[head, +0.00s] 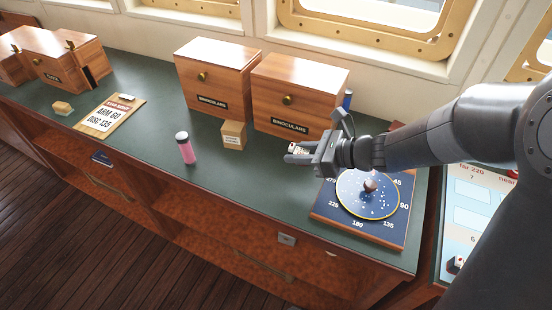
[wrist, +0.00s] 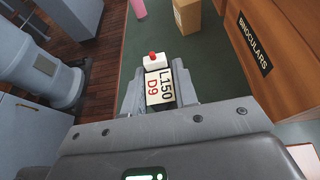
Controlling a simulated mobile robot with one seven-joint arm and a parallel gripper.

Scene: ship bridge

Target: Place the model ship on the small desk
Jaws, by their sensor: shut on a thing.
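My gripper (head: 297,153) is shut on a small block-like piece, seemingly the model ship (wrist: 158,85), above the green-topped counter (head: 215,155). In the wrist view it has a cream top lettered "L150 D9" and a white end with a red knob. In the head view only a bit of the model ship (head: 299,149) shows between the fingers. No separate small desk can be made out for certain.
Wooden binocular boxes (head: 212,78) stand at the back. A round dial board (head: 367,197) lies below my arm. A pink bottle (head: 186,150), a small carton (head: 233,135) and a clipboard (head: 108,116) are on the counter. A chart panel (head: 478,190) is at right.

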